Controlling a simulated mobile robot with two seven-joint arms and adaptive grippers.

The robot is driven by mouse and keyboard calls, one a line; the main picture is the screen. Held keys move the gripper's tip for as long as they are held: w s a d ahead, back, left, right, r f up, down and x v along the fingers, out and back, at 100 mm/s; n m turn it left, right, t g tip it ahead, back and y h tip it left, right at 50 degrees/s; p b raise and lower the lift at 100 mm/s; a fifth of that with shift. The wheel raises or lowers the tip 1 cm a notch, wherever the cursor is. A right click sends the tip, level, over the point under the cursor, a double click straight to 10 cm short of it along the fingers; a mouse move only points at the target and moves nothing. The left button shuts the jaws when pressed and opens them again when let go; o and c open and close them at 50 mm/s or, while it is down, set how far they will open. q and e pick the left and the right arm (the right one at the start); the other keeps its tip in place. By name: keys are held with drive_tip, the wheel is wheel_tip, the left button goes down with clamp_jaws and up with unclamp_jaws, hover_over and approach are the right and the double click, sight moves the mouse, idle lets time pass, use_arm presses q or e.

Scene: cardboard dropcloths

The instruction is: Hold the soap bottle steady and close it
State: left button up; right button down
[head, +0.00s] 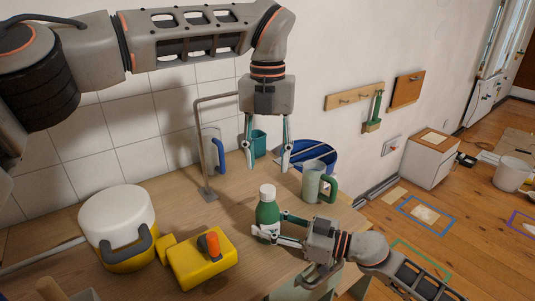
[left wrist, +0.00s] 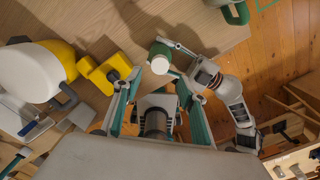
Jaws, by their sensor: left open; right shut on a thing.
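The soap bottle (head: 267,213) is green with a white top (head: 267,192) and stands upright near the front right edge of the wooden counter (head: 180,205). My right gripper (head: 270,225) is shut on its body from the right. My left gripper (head: 267,162) points down above the bottle, open and empty, its fingers apart from the white top. In the left wrist view the white top (left wrist: 160,65) shows from above, just beyond the fingertips. Whether that top is fully closed, I cannot tell.
A green-handled mug (head: 314,182) stands right of the bottle, close to it. A yellow block with an orange knob (head: 202,259) and a white-and-yellow pot (head: 117,220) stand to the left. A metal stand (head: 204,165), a blue-handled jug and a teal cup (head: 260,144) are behind.

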sight(267, 188)
use_arm(q)
wheel_tip(267, 188, down, 7)
drive_tip(key=shift+f, duration=0.2)
idle(0.4)
clamp_jaws()
drive_tip(key=shift+o, duration=0.6)
unclamp_jaws()
wheel_tip(267, 188, up, 12)
